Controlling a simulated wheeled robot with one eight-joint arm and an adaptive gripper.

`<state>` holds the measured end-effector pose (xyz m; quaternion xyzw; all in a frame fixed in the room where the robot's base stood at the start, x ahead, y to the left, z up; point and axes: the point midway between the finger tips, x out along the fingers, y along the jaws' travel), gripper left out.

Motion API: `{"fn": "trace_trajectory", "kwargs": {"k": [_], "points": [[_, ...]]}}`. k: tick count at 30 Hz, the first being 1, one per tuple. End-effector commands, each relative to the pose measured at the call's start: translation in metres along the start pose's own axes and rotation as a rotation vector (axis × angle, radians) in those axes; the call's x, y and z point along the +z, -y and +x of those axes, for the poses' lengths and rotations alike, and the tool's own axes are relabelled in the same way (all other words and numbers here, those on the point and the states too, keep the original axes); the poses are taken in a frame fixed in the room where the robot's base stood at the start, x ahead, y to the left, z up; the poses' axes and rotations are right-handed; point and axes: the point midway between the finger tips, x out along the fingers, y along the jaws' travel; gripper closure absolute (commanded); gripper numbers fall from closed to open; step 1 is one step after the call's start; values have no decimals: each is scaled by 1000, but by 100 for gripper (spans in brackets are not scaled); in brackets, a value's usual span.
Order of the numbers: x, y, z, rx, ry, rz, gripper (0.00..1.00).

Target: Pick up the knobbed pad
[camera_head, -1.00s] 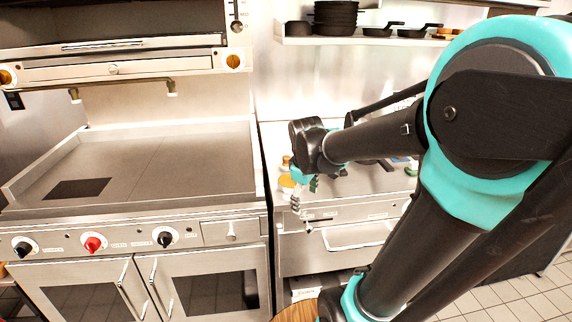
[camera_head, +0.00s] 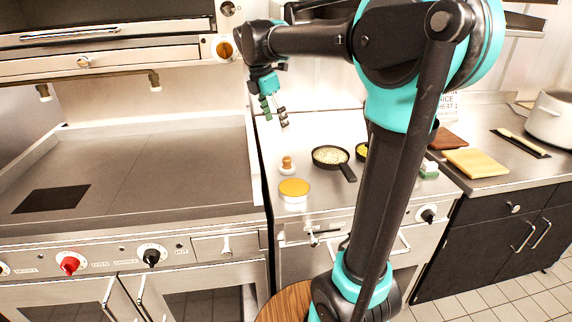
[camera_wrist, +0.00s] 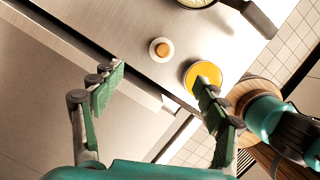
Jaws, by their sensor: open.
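The knobbed pad (camera_head: 287,166) is a small pale round pad with an orange-brown knob on top. It rests on the steel counter, behind a white tub with an orange-yellow top (camera_head: 294,192). In the wrist view the pad (camera_wrist: 161,50) lies beyond the fingertips, between their lines, with the tub (camera_wrist: 203,74) to its right, partly behind the right finger. My gripper (camera_head: 275,116) is open and empty, raised above the counter and up from the pad. Its two green-padded fingers also show in the wrist view (camera_wrist: 158,82). Nothing covers the pad.
A black pan (camera_head: 331,156) with pale contents stands right of the pad. A second pan (camera_head: 362,151) with yellow contents is partly hidden by my arm. A flat griddle (camera_head: 140,165) lies left, past a raised edge. Cutting boards (camera_head: 475,163) and a pot (camera_head: 551,117) are far right.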

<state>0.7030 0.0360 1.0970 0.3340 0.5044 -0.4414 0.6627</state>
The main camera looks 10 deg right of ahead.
Motion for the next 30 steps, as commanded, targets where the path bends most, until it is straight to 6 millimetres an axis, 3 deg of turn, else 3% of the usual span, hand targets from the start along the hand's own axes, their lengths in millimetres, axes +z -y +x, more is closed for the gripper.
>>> {"fn": "trace_trajectory", "kwargs": {"k": [15,23,30], "points": [[0,1,97,1,-1,6,26],[-1,2,115,1,-1,5,26],[-8,8,147,1,-1,6,26]]}}
